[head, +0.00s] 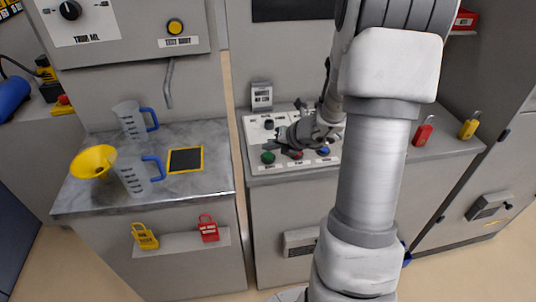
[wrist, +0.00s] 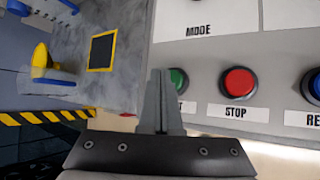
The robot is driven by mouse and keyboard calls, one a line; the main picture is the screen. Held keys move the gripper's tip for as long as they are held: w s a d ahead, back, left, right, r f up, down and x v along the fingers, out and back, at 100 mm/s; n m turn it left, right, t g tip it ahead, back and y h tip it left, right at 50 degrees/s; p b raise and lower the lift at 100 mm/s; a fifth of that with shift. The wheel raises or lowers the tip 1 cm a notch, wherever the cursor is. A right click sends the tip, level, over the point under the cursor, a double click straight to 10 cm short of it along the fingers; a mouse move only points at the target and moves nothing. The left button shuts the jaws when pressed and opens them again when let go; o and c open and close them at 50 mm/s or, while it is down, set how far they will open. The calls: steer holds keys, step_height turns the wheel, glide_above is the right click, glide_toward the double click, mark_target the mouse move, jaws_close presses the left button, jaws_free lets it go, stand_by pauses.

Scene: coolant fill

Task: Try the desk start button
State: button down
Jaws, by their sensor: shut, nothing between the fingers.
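The green start button (head: 268,157) is at the front left of the light control panel (head: 252,128) on the desk. In the wrist view the green button (wrist: 180,80) is partly hidden behind my fingers, and only the end of its label shows. My gripper (head: 277,146) is over the left part of the panel. In the wrist view my gripper (wrist: 159,72) is shut and empty, its tips overlapping the green button's left side. I cannot tell whether they touch it.
A red STOP button (wrist: 238,82) and a blue button (wrist: 314,85) sit to the right of the green one. A small sign holder (head: 262,96) stands behind the panel. On the left bench are jugs (head: 138,176) and a yellow funnel (head: 92,161).

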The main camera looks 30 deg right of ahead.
mark_target(270, 157)
steer(key=shift+f+b, duration=0.3)
steer(key=shift+f, duration=0.1)
steer(key=shift+f+b, duration=0.5)
steer(key=shift+f, duration=0.05)
stand_by(0.5)
steer(key=shift+r, duration=0.1)
steer(key=shift+r+p, duration=0.85)
steer(key=shift+p, duration=0.1)
step_height(270, 157, up, 5)
steer(key=p, duration=0.5)
steer(key=shift+r, duration=0.1)
stand_by(0.5)
